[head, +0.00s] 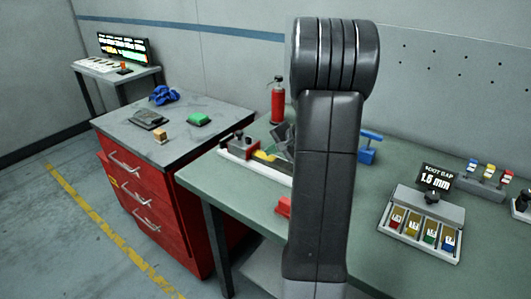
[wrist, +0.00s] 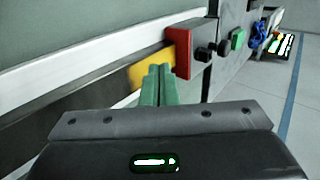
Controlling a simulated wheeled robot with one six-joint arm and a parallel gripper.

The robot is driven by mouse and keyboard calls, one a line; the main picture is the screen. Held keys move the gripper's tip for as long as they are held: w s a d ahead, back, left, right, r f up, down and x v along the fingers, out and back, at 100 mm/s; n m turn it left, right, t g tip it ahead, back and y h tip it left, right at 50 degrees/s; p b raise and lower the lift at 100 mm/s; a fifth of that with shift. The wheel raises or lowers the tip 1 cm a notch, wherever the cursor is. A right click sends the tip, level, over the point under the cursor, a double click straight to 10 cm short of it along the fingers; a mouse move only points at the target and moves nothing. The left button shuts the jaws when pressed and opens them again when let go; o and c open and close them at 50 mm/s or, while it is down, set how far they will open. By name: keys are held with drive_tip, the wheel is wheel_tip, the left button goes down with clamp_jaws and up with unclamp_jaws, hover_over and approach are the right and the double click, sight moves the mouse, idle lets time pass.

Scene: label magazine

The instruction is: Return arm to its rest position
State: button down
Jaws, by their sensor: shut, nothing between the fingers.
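My gripper (wrist: 158,72) shows in the wrist view with its two green fingers together and nothing between them. Beyond the fingertips are a yellow piece (wrist: 148,74) and a red block (wrist: 182,52) on a rail; I cannot tell whether the fingers touch either. In the head view my raised arm fills the middle and hides much of the bench behind it. The label magazine (head: 398,232), a grey box with several coloured slots, sits on the green bench at the right, apart from my arm. A black sign above it reads 1.5 mm.
The green bench (head: 225,185) also carries a white-edged fixture (head: 258,170), a blue clamp-like item (head: 369,147) and a grey rack of coloured pieces (head: 478,183). A red drawer cabinet (head: 150,205) stands left. A fire extinguisher (head: 277,102) is behind. Floor at the left is clear.

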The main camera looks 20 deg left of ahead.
drive_tip(key=v, duration=0.8)
drive_tip(key=shift+r+b, duration=0.2)
drive_tip(key=shift+b, duration=0.1)
drive_tip(key=shift+w+a, duration=0.1)
drive_tip(key=shift+a, duration=0.1)
